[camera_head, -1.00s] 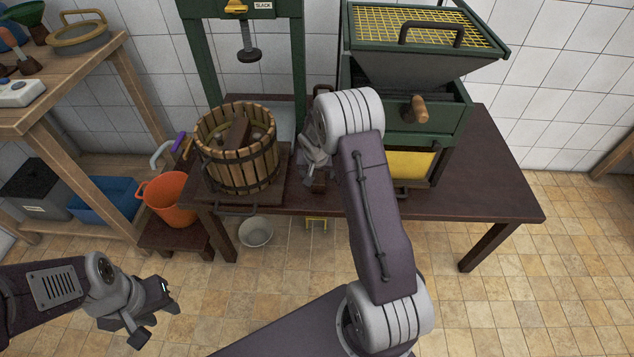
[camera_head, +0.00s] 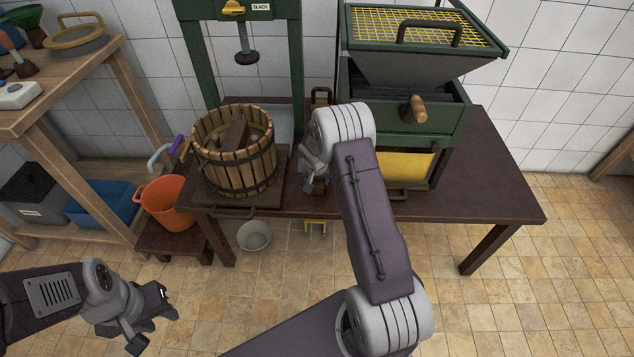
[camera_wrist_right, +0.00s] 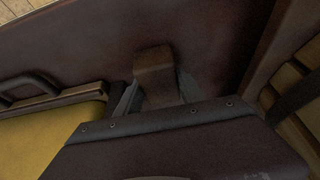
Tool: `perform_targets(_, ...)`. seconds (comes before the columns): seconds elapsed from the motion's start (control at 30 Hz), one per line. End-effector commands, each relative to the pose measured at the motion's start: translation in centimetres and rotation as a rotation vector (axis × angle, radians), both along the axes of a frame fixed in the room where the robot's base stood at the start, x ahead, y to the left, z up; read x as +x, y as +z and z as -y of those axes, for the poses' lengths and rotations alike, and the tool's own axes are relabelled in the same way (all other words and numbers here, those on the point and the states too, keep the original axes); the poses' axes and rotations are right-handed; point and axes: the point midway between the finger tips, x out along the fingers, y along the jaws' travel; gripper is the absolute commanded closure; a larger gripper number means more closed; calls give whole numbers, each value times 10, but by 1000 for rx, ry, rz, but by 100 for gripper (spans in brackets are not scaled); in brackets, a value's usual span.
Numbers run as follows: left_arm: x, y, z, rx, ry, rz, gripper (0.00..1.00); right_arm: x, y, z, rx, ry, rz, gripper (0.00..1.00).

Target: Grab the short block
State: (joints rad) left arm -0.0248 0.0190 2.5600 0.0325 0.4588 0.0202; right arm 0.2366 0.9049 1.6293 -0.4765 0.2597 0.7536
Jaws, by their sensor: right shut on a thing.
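A short brown wooden block (camera_wrist_right: 153,72) sits between the two fingers of my right gripper (camera_wrist_right: 155,95) in the right wrist view. The fingers are shut on its sides, and its far end sticks out past them over the dark table. In the head view my right gripper (camera_head: 313,174) is over the table between the slatted basket and the green crusher, with a small part of the block (camera_head: 319,187) showing below it. I cannot tell whether the block touches the table. My left gripper (camera_head: 152,322) is open and empty at the lower left, over the floor.
The slatted basket (camera_head: 215,158) holds a wooden piece (camera_head: 234,132) and stands left of my right gripper. The green crusher (camera_head: 440,125) stands to the right. An orange bucket (camera_head: 165,203) is left of the dark table (camera_head: 490,195), whose right end is clear.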

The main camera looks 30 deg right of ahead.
Motion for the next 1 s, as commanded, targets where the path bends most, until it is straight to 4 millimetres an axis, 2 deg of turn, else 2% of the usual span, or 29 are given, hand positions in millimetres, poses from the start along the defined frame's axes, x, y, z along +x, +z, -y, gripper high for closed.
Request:
perform_targets(0.13, 0, 3, 0, 0, 0, 0, 64, 0, 5, 0, -1, 0, 1, 99)
perform_targets(0.27, 0, 12, 0, 0, 0, 0, 64, 1, 25, 0, 0, -1, 3, 99)
perform_targets(0.37, 0, 24, 0, 0, 0, 0, 64, 1, 51, 0, -1, -1, 5, 99)
perform_targets(0.6, 0, 49, 0, 0, 0, 0, 64, 1, 128, 0, -1, -1, 5, 99)
perform_targets(0.73, 0, 56, 0, 0, 0, 0, 64, 1, 158, 0, -1, 0, 4, 99)
perform_targets(0.87, 0, 60, 0, 0, 0, 0, 64, 1, 175, 0, 0, 0, 2, 99)
perform_targets(1.0, 0, 61, 0, 0, 0, 0, 64, 0, 181, 0, 0, 0, 0, 99)
